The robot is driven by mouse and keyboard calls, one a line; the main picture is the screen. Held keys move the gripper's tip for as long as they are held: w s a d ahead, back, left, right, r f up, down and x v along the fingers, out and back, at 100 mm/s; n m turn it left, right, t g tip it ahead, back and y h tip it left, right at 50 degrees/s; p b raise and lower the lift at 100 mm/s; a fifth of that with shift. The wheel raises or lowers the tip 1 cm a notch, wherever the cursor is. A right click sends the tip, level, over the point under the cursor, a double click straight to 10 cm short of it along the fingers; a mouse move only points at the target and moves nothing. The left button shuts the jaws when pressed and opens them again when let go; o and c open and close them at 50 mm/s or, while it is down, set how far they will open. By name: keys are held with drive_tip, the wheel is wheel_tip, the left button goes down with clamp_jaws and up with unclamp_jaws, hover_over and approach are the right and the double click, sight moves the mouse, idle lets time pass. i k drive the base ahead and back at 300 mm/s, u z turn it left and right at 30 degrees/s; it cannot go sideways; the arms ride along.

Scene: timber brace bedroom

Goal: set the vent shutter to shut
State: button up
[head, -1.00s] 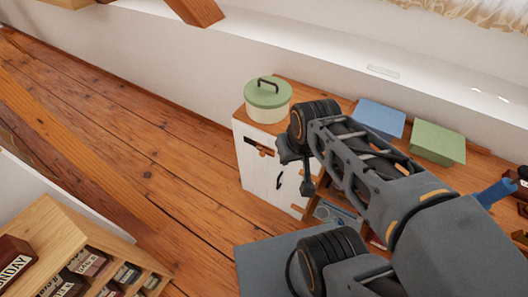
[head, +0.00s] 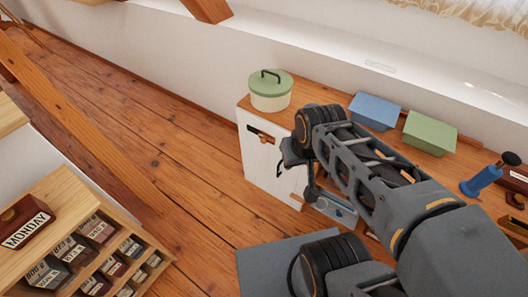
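A small slotted opening with a dark gap and an orange-brown wooden piece, which looks like the vent shutter (head: 262,136), is set high in the white front of a low cabinet (head: 262,165). It is too small to tell how far the shutter covers the gap. My gripper (head: 308,188) hangs at the end of my arm, in front of the cabinet, to the right of and below the shutter and apart from it in the picture. Its fingers are dark and partly hidden by the wrist, so their opening is unclear.
A green-lidded pot (head: 270,92) stands on the cabinet's wooden top, with a blue box (head: 375,111), a green box (head: 430,133) and a blue-handled tool (head: 481,181) farther right. A shelf of labelled boxes (head: 95,250) stands at lower left. Wooden floor (head: 150,150) lies clear between.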

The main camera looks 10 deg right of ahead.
sight(265, 138)
drive_tip(key=z, duration=0.7)
drive_tip(key=i, duration=0.6)
drive_tip(key=u, duration=2.8)
